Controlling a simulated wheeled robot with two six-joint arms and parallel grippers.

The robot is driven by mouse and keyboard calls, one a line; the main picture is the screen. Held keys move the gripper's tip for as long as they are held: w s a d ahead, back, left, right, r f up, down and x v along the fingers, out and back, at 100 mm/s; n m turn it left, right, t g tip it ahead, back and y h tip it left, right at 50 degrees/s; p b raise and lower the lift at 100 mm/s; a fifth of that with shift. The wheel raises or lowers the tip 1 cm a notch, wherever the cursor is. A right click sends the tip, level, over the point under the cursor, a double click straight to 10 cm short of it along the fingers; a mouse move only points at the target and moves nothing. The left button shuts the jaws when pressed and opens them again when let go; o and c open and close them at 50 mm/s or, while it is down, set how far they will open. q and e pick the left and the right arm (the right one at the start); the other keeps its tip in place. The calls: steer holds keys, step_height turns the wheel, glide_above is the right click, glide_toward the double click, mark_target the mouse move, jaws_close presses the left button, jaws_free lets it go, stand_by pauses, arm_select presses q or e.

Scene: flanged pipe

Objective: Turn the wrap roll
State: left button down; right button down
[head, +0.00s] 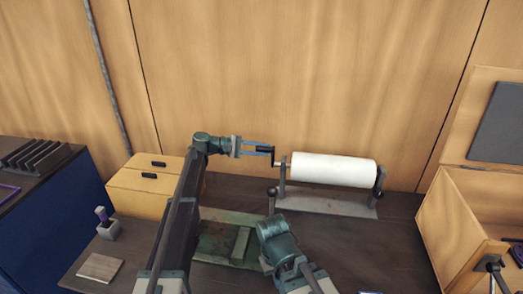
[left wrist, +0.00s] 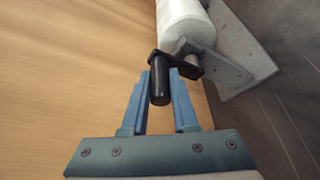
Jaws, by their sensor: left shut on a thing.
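The white wrap roll (head: 333,170) lies level between two upright supports on a grey stand (head: 325,205). It also shows at the top of the left wrist view (left wrist: 184,20). A black crank (left wrist: 182,65) sits on its left end, with a black handle (left wrist: 160,84) sticking out from the crank arm. My left gripper (head: 268,149) reaches in from the left at the handle. In the left wrist view its blue fingers (left wrist: 160,80) lie on either side of the handle, shut on it. My right gripper cannot be made out.
A yellow drawer box (head: 145,187) stands behind left, and an open wooden box (head: 462,225) stands at right. A green tray (head: 212,240) lies in front of the stand. A small holder (head: 107,226) and a flat block (head: 100,267) are at the left. A wooden wall rises behind.

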arm_select(q)
steer(key=shift+w, duration=0.1)
arm_select(e)
steer(key=shift+r, duration=0.1)
stand_by(0.7)
steer(key=shift+r+p, duration=0.5)
steer(key=shift+p, duration=0.05)
steer(key=shift+r, duration=0.25)
arm_select(q)
steer(key=shift+w+d+f+n+g+y+p, duration=0.15)
steer(key=shift+w+f+n+g+y, duration=0.1)
steer(key=shift+w+n+g, duration=0.45)
steer(key=shift+w+d+f+n+g+y+p, duration=0.15)
steer(key=shift+w+n+g+y, duration=0.2)
steer(key=shift+n, duration=0.55)
steer(key=shift+w+f+n+g+y+p, duration=0.2)
steer(key=shift+w+n+g, duration=0.35)
steer(key=shift+n, duration=0.25)
arm_select(e)
steer(key=shift+r, duration=0.2)
arm_select(q)
steer(key=c, duration=0.7)
jaws_free()
steer(key=shift+w, duration=0.1)
